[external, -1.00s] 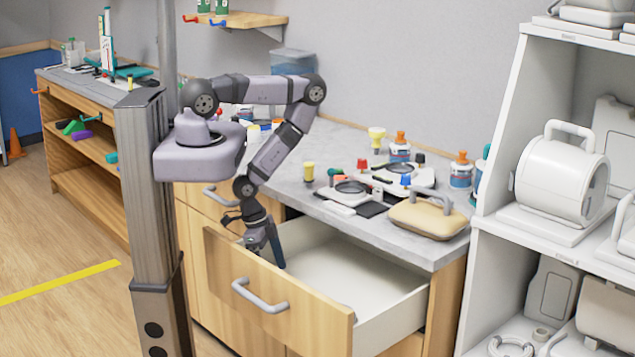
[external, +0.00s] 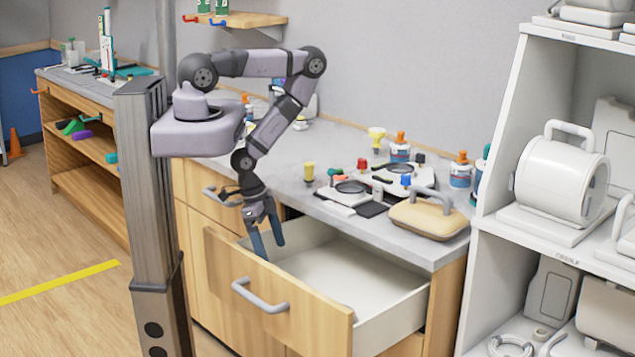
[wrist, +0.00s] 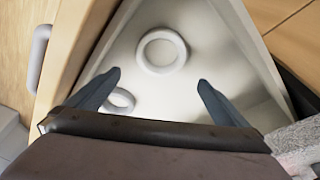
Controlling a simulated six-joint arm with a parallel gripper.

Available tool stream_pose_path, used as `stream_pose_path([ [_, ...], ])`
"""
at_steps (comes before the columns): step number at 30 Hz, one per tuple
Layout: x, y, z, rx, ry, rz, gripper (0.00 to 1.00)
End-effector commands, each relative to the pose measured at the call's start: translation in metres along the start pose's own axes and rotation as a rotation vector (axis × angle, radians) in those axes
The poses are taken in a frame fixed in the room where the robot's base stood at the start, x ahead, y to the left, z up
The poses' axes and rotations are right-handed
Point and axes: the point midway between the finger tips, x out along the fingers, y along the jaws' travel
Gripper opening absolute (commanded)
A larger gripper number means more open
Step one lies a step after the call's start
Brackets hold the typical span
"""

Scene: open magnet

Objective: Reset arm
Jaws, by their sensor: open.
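My gripper (external: 268,246) is open and empty, with its two blue-grey fingers spread just behind the front panel of the open drawer (external: 395,318). In the wrist view my gripper (wrist: 159,80) points down into the drawer, fingers apart. Two white rings lie on the drawer floor: a larger ring (wrist: 162,51) ahead of the fingers and another ring (wrist: 119,100) partly hidden by the left finger. Neither is between closed fingers. The drawer handle (external: 260,297) is on the outside of the wooden front.
The grey countertop (external: 330,215) above the drawer carries a beige handled case (external: 428,217), bottles and small devices. A white shelf unit (external: 497,150) with a white cylindrical device (external: 560,180) stands at right. The floor in front is clear.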

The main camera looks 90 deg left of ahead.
Motion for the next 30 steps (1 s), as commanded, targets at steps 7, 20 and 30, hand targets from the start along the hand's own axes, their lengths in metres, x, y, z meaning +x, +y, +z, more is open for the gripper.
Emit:
stream_pose_path([
  [7,0.001,-0.002,-0.002,0.001,-0.003,-0.002,1.0],
  [20,-0.012,-0.037,-0.053,-0.038,-0.126,-0.03,1.0],
  [30,-0.052,-0.037,-0.093,-0.107,-0.202,-0.036,1.0],
])
